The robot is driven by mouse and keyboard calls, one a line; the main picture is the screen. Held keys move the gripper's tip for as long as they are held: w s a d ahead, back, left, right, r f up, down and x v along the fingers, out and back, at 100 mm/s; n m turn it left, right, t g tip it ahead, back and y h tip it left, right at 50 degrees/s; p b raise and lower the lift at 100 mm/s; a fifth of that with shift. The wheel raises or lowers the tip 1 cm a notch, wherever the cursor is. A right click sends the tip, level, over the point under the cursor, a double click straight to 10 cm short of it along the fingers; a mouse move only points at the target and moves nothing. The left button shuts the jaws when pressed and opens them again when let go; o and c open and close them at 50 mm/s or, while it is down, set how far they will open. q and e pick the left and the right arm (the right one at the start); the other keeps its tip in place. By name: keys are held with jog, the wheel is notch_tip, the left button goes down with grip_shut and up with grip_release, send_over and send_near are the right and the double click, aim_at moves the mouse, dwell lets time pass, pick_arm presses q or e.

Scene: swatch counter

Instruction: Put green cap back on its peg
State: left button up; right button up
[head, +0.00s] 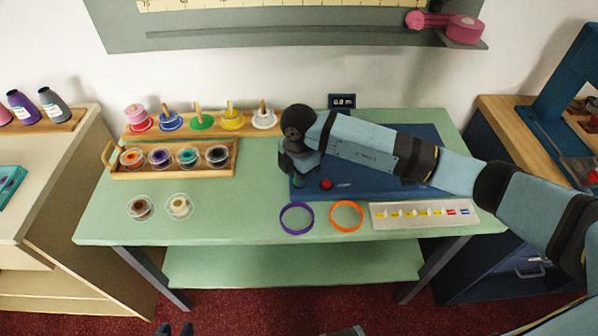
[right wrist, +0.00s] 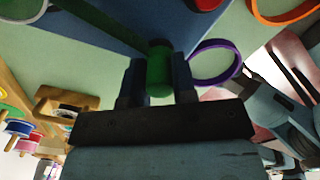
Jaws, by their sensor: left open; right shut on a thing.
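A green cap (right wrist: 158,68), a short cylinder, is held between the fingers of my right gripper (right wrist: 158,85) in the right wrist view. In the head view my right gripper (head: 297,178) is over the left edge of the blue mat, and the cap is mostly hidden by it. A bare wooden peg on a green disc (head: 202,125) stands in the middle of the peg board at the back left of the counter, well left of my right gripper. My left gripper (head: 175,329) is at the bottom edge of the head view, open and empty, only its fingertips showing.
The peg board (head: 185,134) also has pink, blue, yellow and white discs. A wooden tray (head: 176,175) of several round pots stands before it; two pots (head: 140,207) are nearer. A blue mat (head: 425,135) with a red knob, purple ring (head: 297,231) and orange ring (head: 347,230) lie right.

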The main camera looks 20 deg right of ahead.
jog(key=shift+f, duration=0.15)
jog(key=o, duration=1)
jog(key=shift+c, duration=0.2)
notch_tip(320, 180, up, 7)
jog(key=p, duration=0.5)
dwell(0.5)
